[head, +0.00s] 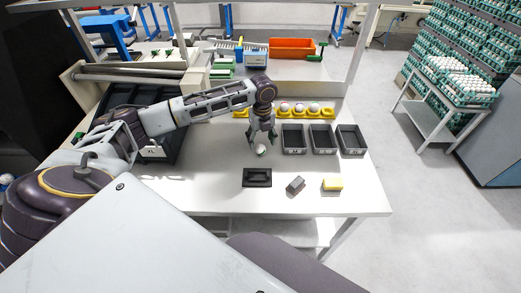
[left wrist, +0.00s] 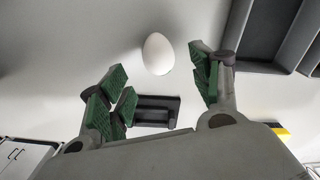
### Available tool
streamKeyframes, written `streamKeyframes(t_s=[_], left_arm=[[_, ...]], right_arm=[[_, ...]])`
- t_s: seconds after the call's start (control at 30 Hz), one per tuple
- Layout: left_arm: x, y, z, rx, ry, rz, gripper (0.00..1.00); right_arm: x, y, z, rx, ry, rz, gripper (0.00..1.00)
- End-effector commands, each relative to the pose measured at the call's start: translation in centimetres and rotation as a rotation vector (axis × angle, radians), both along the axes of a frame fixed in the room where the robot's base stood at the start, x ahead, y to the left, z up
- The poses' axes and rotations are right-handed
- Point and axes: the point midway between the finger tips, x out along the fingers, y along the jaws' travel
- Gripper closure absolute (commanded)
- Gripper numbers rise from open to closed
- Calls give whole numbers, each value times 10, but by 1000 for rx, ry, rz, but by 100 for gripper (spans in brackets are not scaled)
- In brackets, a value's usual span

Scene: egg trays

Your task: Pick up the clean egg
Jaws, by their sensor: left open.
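A white egg (head: 261,149) lies on the white table, just below my left gripper (head: 262,138) in the head view. More eggs (head: 299,107) stand in a yellow holder (head: 241,113) behind the gripper. My right gripper is not in view.
Three grey bins (head: 293,151) stand right of the gripper. A black tool with a handle (head: 257,184), a dark block (head: 296,185) and a yellow sponge (head: 333,184) lie toward the front. A large dark crate (head: 174,147) is at left.

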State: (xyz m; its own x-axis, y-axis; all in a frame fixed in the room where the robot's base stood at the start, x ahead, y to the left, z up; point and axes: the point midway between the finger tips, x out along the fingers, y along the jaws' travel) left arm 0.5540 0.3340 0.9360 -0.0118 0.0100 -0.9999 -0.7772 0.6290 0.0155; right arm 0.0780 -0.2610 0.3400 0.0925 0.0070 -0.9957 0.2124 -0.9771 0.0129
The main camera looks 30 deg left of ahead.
Motion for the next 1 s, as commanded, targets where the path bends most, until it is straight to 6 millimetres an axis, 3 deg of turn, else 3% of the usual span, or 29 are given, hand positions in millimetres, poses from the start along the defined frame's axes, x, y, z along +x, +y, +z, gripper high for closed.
streamKeyframes(t_s=[0.17, 0.6, 1.0], left_arm=[[0, 1, -8, 0, 3, 0, 36], [0, 2, -49, 1, 1, -1, 36], [0, 2, -52, 1, 1, -1, 36]], right_arm=[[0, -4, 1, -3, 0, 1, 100], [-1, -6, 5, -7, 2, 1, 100], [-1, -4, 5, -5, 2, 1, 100]])
